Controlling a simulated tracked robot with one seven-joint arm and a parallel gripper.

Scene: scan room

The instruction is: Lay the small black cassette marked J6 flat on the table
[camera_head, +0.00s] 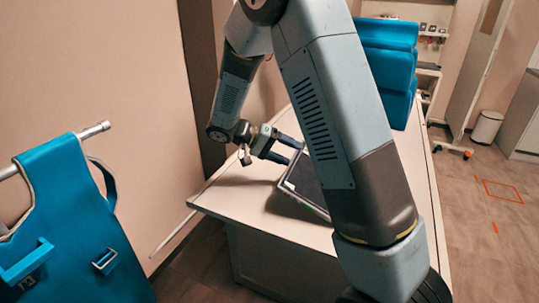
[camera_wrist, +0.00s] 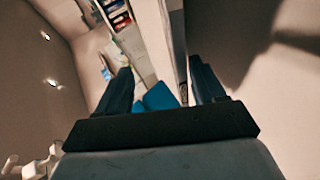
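A dark flat panel with a pale rim, likely the cassette (camera_head: 307,184), is over the table (camera_head: 240,205) in the head view, partly hidden behind my arm. No J6 mark is readable. I cannot tell whether it lies flat or leans. My gripper (camera_head: 296,153) is just beyond its left edge, low over the table, fingers pointing right. In the wrist view my gripper (camera_wrist: 163,75) has its fingers wide apart. A thin pale edge, probably the panel seen edge-on, shows between them, nearer the right finger, with no clear grip on it.
A blue apron (camera_head: 75,215) hangs at left. A white bin (camera_head: 487,127) and shelving are at the back right. The table's left front part is clear.

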